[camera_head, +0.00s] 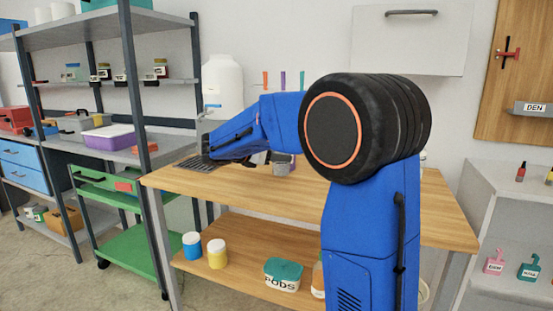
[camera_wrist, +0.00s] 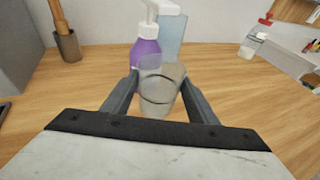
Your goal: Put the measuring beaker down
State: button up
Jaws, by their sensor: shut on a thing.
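The measuring beaker (camera_wrist: 158,95) is a clear, greyish cup with dark lines around it. In the wrist view it stands upright between the two fingers of my gripper (camera_wrist: 158,100), which is shut on it. The wooden table (camera_wrist: 265,110) lies below; I cannot tell whether the beaker's base touches it. In the head view my blue arm crosses in front of the table (camera_head: 420,215), and a small grey cup shape (camera_head: 280,169), seemingly the beaker, shows under the forearm. My gripper is mostly hidden there.
A purple pump bottle (camera_wrist: 146,50) and a pale blue bottle (camera_wrist: 172,32) stand close behind the beaker. A brown holder (camera_wrist: 68,46) is at the far left, and a white bottle with a red top (camera_wrist: 251,42) at the back right. Bare tabletop lies on both sides.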

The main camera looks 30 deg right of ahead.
jog(key=shift+f, duration=0.35)
jog(key=shift+f, duration=0.1)
jog(key=o, duration=1.1)
jog(key=shift+f, duration=0.1)
jog(key=shift+a+r, duration=0.25)
jog(key=shift+r, duration=0.05)
jog(key=v, duration=1.1)
jog(key=shift+s+a, duration=0.1)
jog(key=shift+a, duration=0.15)
